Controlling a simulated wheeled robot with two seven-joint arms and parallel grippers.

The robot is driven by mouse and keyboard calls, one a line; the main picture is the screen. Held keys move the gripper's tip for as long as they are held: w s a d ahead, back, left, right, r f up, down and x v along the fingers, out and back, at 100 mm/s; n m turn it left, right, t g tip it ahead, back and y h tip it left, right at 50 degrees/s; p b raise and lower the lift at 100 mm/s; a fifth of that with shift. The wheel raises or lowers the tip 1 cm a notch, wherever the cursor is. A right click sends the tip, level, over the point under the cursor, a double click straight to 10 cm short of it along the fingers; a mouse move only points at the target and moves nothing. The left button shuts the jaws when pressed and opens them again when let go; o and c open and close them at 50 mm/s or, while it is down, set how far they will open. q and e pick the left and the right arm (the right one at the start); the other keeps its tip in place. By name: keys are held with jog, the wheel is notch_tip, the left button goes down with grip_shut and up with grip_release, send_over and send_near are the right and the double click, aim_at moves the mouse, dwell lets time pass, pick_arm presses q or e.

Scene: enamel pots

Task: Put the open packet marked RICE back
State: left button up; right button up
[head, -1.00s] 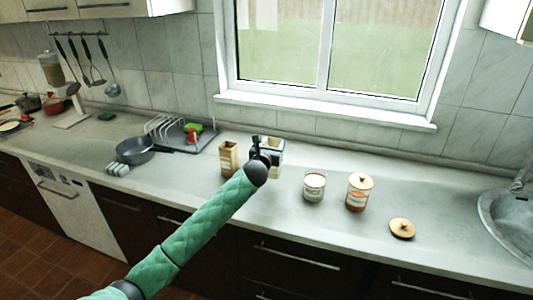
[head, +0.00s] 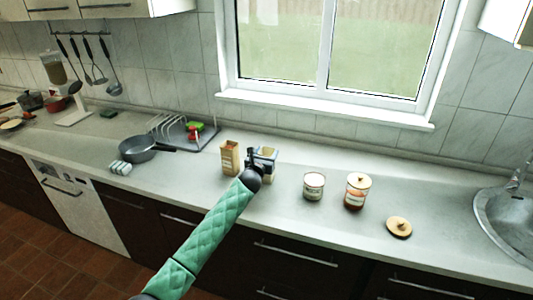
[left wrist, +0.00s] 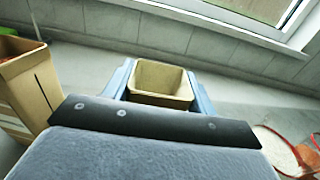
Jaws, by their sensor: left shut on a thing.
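My right gripper is out of view.
An open jar (head: 314,186), a lidded jar (head: 357,191) and a loose wooden lid (head: 398,227) stand to the right, before the sink (head: 505,215). A dish rack (head: 185,132) and a grey pan (head: 137,149) are to the left. The counter (head: 290,212) in front of the jars is clear.

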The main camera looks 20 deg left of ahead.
pick_arm(q)
jog(key=shift+f, duration=0.1)
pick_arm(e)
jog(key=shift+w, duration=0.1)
pick_arm(q)
jog(key=o, duration=1.4)
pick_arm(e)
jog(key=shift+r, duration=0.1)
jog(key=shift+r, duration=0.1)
pick_arm(q)
jog(key=s+b, duration=0.3)
jog(key=s, duration=0.9)
jog(key=shift+a+b, duration=0.2)
jog(key=shift+b, duration=0.15)
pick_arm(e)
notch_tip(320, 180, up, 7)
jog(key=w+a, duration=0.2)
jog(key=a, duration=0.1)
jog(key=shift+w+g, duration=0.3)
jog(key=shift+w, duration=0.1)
